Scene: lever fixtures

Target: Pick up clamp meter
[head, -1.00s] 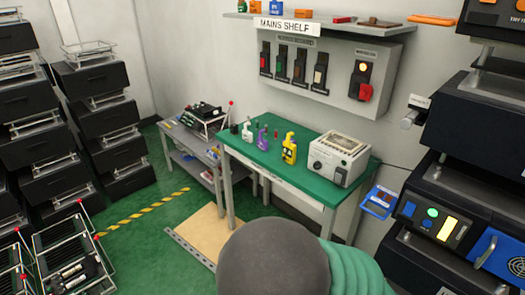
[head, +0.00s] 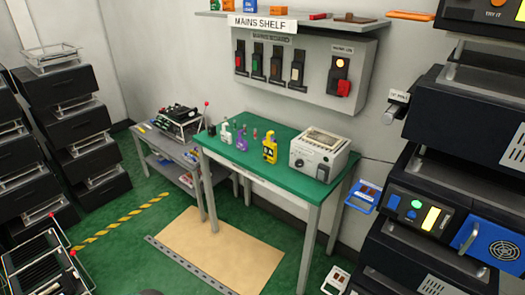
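A yellow hand-held device with dark markings, which looks like the clamp meter (head: 270,151), stands upright on the green-topped table (head: 222,158). It is near the table's front edge, left of a cream-and-grey box-shaped instrument (head: 319,157). Neither of my grippers shows in the head view. Nothing touches or covers the yellow device.
A purple item (head: 241,141) and a white item (head: 225,134) stand left of the yellow device. A tan mat (head: 220,250) lies before the table. Black machines (head: 445,165) stand at right, stacked dark units (head: 75,95) at left. A wall panel (head: 313,90) hangs behind.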

